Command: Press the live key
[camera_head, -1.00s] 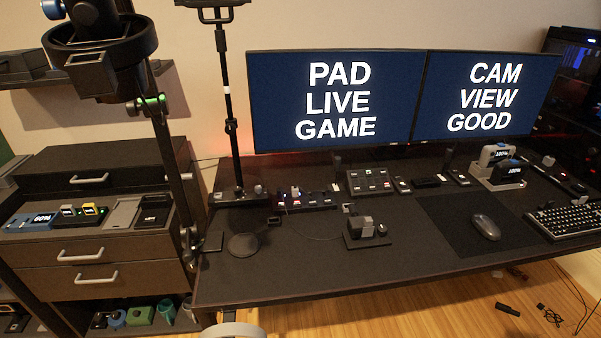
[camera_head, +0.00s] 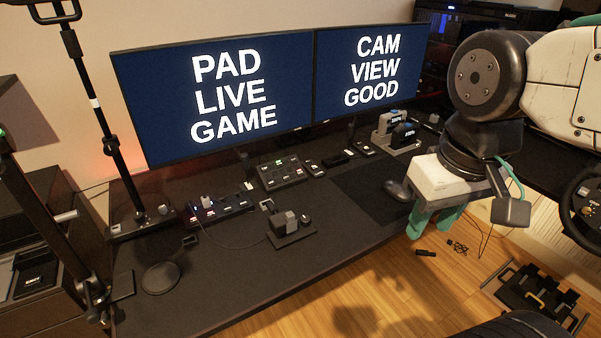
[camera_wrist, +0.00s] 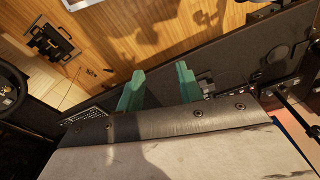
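A dark key pad (camera_head: 282,174) with several small keys, one of them lit green, stands on the desk below the left monitor. A second strip of keys (camera_head: 220,209) lies to its left. The key labels are too small to read, so I cannot tell which is the live key. The left monitor (camera_head: 222,98) reads "PAD LIVE GAME". My gripper (camera_head: 434,220) with teal fingers is at the right, near the desk's front edge, well apart from the pad. In the wrist view my gripper (camera_wrist: 158,88) is open, with nothing between its fingers.
The right monitor (camera_head: 368,72) reads "CAM VIEW GOOD". A small grey block device (camera_head: 288,224) stands in front of the pad. A mouse (camera_head: 397,190) lies on the mat near my gripper. A lamp pole (camera_head: 97,110) rises at the left.

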